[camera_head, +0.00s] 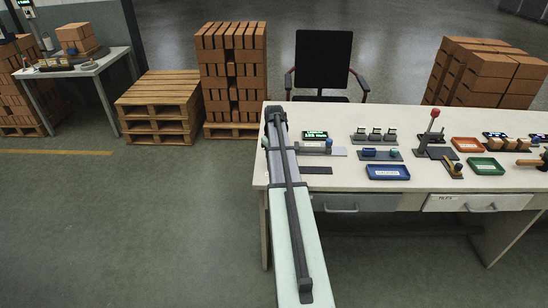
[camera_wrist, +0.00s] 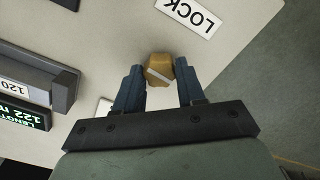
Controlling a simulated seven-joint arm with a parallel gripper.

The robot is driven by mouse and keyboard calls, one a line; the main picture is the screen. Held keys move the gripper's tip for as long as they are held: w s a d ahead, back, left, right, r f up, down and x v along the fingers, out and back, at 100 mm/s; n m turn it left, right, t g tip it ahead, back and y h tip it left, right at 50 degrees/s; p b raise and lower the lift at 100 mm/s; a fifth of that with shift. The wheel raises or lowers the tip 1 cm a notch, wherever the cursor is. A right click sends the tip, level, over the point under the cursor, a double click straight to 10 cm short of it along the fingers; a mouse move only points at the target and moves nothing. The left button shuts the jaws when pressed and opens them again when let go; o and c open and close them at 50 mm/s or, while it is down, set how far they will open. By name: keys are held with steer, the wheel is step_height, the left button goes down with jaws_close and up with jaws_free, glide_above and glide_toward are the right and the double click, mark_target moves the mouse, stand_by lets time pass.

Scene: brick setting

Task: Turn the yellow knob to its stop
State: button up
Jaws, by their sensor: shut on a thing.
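The yellow knob (camera_wrist: 157,66) shows in the wrist view, with a pale stripe across its face. It sits on the pale worktop surface near a white label reading LOCK (camera_wrist: 189,14). My gripper (camera_wrist: 157,72) is shut on the knob, with one dark blue finger on each side of it. In the head view my arm reaches along the left end of the white table (camera_head: 330,195). The gripper and the knob are hidden there behind the arm.
A dark device with a green-lit display (camera_wrist: 22,118) lies left of the knob in the wrist view. In the head view a blue tray (camera_head: 388,173), a red-knobbed lever (camera_head: 434,114), an orange tray (camera_head: 467,145) and a green tray (camera_head: 485,166) stand to the right. A black chair (camera_head: 323,60) is behind.

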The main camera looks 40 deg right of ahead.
steer(key=shift+n, duration=0.3)
steer(key=o, duration=1)
steer(key=shift+o, duration=0.2)
step_height(320, 180, up, 14)
stand_by(0.3)
stand_by(0.4)
